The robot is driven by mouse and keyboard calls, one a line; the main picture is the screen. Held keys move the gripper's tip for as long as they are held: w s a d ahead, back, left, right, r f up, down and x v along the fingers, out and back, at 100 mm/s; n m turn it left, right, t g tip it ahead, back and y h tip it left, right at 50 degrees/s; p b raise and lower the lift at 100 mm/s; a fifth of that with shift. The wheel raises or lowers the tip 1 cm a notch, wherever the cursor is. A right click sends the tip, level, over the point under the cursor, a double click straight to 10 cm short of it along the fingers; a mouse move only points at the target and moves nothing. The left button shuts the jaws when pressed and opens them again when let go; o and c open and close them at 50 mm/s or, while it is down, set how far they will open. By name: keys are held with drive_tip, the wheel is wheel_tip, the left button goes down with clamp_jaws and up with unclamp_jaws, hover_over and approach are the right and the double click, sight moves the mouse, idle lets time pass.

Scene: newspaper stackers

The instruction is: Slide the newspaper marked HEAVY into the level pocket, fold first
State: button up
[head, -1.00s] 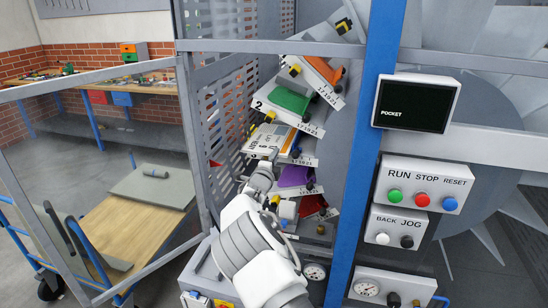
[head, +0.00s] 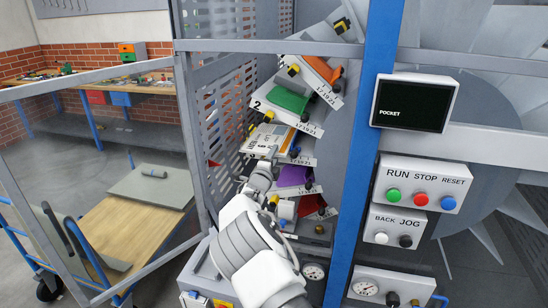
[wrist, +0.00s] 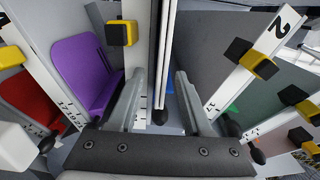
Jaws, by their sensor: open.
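A grey and white printed newspaper (head: 264,139) lies about flat in the middle pocket of the wheel, in the head view. Its lettering is too small to read, so I cannot tell whether it says HEAVY. My gripper (head: 268,158) is at the front of that pocket, just below and in front of the newspaper. In the wrist view my gripper (wrist: 158,75) is open. Its two fingers stand on either side of a thin, edge-on pocket plate (wrist: 164,45) with a black knob at its end. I see nothing clamped; contact cannot be told.
Pockets above hold a green sheet (head: 290,99) and an orange one (head: 322,69); below are purple (head: 293,176) and red ones. A perforated guard (head: 203,110) stands close on the left, a blue post (head: 366,150) on the right. A cart (head: 150,215) stands outside.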

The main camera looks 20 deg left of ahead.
drive_tip(key=s+p, duration=0.2)
drive_tip(key=s, duration=0.5)
idle(0.8)
idle(0.3)
drive_tip(key=s+b, duration=0.2)
drive_tip(key=s, duration=1.5)
drive_tip(key=shift+s, duration=0.15)
drive_tip(key=shift+a, duration=0.1)
